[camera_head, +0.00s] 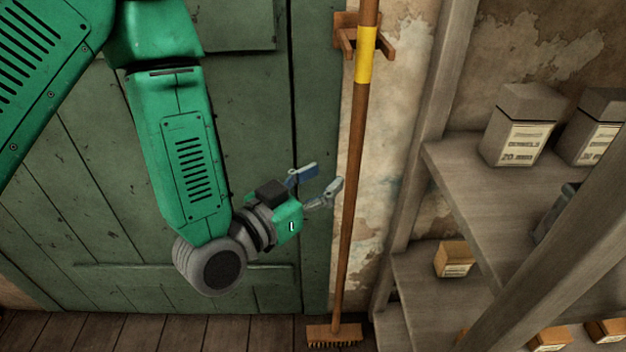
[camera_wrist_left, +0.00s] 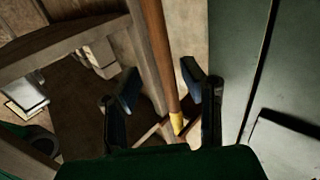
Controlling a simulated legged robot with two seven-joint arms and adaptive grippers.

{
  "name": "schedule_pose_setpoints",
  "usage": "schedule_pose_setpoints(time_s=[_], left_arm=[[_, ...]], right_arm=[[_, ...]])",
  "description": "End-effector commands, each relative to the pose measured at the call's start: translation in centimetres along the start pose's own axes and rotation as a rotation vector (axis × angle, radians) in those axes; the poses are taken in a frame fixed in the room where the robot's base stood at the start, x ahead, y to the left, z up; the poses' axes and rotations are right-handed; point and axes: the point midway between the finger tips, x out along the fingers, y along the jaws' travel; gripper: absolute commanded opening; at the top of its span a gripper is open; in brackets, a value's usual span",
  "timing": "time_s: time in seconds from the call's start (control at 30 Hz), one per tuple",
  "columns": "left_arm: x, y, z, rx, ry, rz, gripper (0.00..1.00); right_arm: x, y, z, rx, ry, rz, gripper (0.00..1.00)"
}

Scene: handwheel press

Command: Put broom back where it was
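The broom (camera_head: 354,150) stands nearly upright in the head view, with its brush head (camera_head: 334,335) on the wooden floor. Its yellow band (camera_head: 366,55) is level with a wooden wall holder (camera_head: 350,38), and the shaft passes at the holder's prongs. Whether the shaft is seated in it I cannot tell. My left gripper (camera_head: 322,180) is open and empty, just left of the shaft. In the left wrist view the broom shaft (camera_wrist_left: 158,50) runs between the spread fingers of the left gripper (camera_wrist_left: 160,90), beyond them. My right gripper is not in view.
A green plank door (camera_head: 90,220) is behind my left arm. A grey wooden shelf (camera_head: 470,190) stands to the right with grey boxes (camera_head: 518,125) and a small orange box (camera_head: 454,259). Bare peeling wall lies between the broom and the shelf post.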

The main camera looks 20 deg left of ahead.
Motion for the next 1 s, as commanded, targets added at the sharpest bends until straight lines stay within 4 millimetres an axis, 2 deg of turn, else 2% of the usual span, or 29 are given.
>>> schedule_pose_setpoints(time_s=[0.1,0.2,0.4,0.47,0.57,0.67,0.7,0.77,0.8,0.9,1.0], left_arm=[[-1.5,0.0,0.0,-0.001,-0.002,0.001,0.36],[-2.1,0.0,0.0,0.0,-0.001,0.0,0.36],[-2.3,0.0,0.1,0.0,-0.003,0.0,0.36],[-2.4,0.0,1.0,-0.002,-0.032,0.001,0.36],[-3.2,-0.2,5.2,-0.016,-0.184,0.003,0.36],[-6.1,-0.6,12.4,-0.05,-0.461,-0.009,0.36],[-8.0,-0.9,15.5,-0.07,-0.589,-0.023,0.36],[-11.4,-1.3,19.8,-0.102,-0.782,-0.054,0.36],[-13.8,-1.6,22.2,-0.124,-0.905,-0.079,0.36],[-20.0,-2.1,26.6,-0.176,-1.174,-0.151,0.36],[-24.9,-2.5,28.7,-0.216,-1.367,-0.218,0.36]], right_arm=[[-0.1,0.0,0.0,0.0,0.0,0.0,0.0],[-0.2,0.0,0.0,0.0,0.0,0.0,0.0],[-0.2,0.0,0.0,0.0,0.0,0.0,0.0],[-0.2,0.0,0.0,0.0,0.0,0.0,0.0],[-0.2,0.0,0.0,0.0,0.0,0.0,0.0],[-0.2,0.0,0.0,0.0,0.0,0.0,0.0],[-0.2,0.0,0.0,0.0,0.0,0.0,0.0],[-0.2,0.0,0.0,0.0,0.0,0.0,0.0],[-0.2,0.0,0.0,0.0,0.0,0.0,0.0],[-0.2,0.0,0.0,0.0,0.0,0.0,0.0],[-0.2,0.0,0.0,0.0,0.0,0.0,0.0]])
